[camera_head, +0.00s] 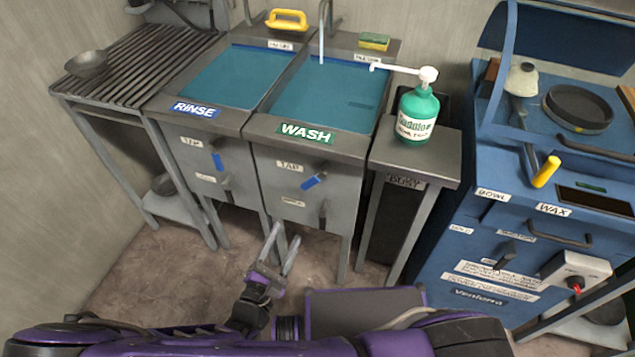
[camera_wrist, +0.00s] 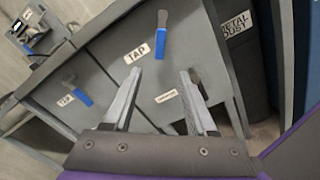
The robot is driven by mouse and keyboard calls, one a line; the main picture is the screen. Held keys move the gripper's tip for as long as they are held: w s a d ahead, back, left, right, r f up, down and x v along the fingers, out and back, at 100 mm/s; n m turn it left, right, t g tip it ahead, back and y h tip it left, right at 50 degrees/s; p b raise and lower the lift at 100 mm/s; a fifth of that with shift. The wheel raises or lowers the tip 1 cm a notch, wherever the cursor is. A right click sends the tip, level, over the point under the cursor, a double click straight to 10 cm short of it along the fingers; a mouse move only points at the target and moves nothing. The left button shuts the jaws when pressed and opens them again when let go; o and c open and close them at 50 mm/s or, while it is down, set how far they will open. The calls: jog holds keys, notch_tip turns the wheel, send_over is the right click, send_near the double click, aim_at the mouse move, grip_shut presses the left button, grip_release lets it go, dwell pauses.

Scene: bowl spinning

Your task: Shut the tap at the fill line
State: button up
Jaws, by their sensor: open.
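The WASH sink (camera_head: 277,127) holds blue-green water below its rim. A pale vertical line hangs under its spout (camera_head: 322,30); I cannot tell stream from pipe. Its blue-handled tap lever (camera_head: 314,180) is on the front panel beside a TAP label, slanting down-left. In the wrist view this lever (camera_wrist: 161,40) is ahead, above the fingers. The RINSE sink's blue lever (camera_head: 217,162) points nearly straight down; it also shows in the wrist view (camera_wrist: 80,95). My gripper (camera_head: 287,233) is open and empty, below and in front of the WASH lever, apart from it. No fill line is clearly readable.
A dark lower lever (camera_head: 322,215) is on the WASH panel. A green soap bottle (camera_head: 416,112) stands on the side stand to the right, over a metal dust bin (camera_wrist: 240,60). A blue waxing machine (camera_head: 470,240) is further right. Floor before the sinks is clear.

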aim_at(308, 185)
jog(key=b+x, duration=0.1)
jog(key=x, duration=1.6)
jog(key=shift+w, duration=0.15)
grip_shut()
dwell(0.8)
